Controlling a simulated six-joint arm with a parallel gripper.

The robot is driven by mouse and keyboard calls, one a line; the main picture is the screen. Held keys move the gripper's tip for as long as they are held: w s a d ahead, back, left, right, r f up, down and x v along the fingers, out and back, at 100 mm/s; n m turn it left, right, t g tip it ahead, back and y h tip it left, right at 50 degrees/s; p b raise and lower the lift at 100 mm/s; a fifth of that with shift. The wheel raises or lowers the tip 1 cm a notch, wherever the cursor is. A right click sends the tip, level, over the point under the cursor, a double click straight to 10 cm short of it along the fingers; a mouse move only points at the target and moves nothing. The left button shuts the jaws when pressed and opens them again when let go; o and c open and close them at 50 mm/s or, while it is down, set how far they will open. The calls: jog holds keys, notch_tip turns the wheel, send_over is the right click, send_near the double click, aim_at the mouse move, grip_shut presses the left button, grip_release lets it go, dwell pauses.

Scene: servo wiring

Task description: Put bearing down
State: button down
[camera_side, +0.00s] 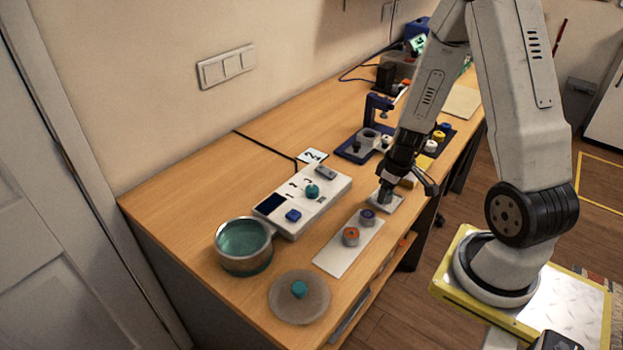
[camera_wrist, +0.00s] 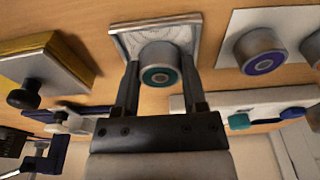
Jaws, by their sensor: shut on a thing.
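The bearing (camera_wrist: 160,66) is a grey metal cylinder with a teal ring and a small centre hole. In the wrist view it sits between the two fingers of my gripper (camera_wrist: 160,80), which is shut on it. A light square plate (camera_wrist: 122,37) lies behind the bearing in that view; I cannot tell whether the bearing touches it. In the side view my gripper (camera_side: 385,194) points down over this plate (camera_side: 397,204), and the bearing is mostly hidden by the fingers.
A white strip (camera_side: 335,255) holds a bearing with an orange ring (camera_side: 351,236) and one with a purple ring (camera_side: 367,217). A white control box (camera_side: 325,192), a teal-filled pot (camera_side: 243,246) and a round lid (camera_side: 300,308) stand nearby. A blue fixture (camera_side: 354,152) is behind.

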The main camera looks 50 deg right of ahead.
jog(key=shift+f, duration=0.1)
jog(key=shift+c, duration=0.7)
grip_release()
notch_tip(320, 180, up, 12)
jog(key=s, duration=0.2)
dwell(0.5)
jog(key=shift+w+a, duration=0.1)
dwell(0.5)
